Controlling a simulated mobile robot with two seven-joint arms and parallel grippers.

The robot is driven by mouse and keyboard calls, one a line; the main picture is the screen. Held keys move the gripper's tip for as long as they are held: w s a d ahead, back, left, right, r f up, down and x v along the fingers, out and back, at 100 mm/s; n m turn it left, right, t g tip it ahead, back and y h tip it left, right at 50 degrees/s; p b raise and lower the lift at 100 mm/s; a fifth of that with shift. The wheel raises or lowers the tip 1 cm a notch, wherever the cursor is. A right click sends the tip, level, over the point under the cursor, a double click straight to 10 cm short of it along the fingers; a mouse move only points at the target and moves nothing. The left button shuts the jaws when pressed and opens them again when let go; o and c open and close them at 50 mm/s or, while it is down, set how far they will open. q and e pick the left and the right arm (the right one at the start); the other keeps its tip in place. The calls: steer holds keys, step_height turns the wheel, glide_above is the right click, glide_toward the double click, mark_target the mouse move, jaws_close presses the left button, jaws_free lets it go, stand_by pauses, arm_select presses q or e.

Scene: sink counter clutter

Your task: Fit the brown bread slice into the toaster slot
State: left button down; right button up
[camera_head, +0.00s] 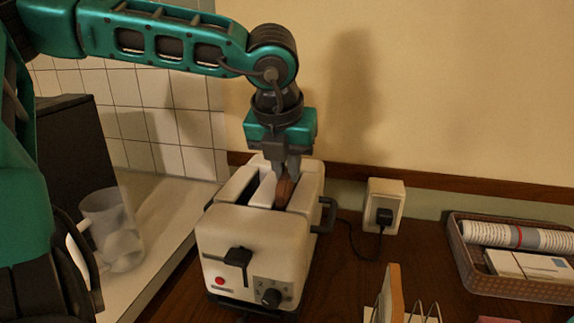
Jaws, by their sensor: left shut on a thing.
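The brown bread slice (284,192) is upright at the right-hand slot of the white toaster (236,222), with its lower part hidden inside the slot. My left gripper (284,175) is above the toaster, pointing down, with its fingers shut on the slice's top. How deep the slice sits is hard to tell. The toaster's front has a dark lever, a red button and a dark knob. My right gripper is not in view.
A wall socket (385,203) with a plugged-in cord is right of the toaster. A basket (465,263) with a rolled item and a box stands at far right. A rack (410,309) holding a slice-like piece (391,292) is at the front. A clear pitcher (112,232) is left.

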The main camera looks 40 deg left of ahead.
arm_select(q)
steer(key=shift+f, duration=0.15)
steer(key=c, duration=1.1)
jaws_free()
steer(key=shift+r, duration=0.4)
steer(key=v, duration=1.1)
steer(key=shift+s+r, duration=0.15)
steer(key=shift+r, duration=0.15)
steer(key=shift+d+f, duration=0.1)
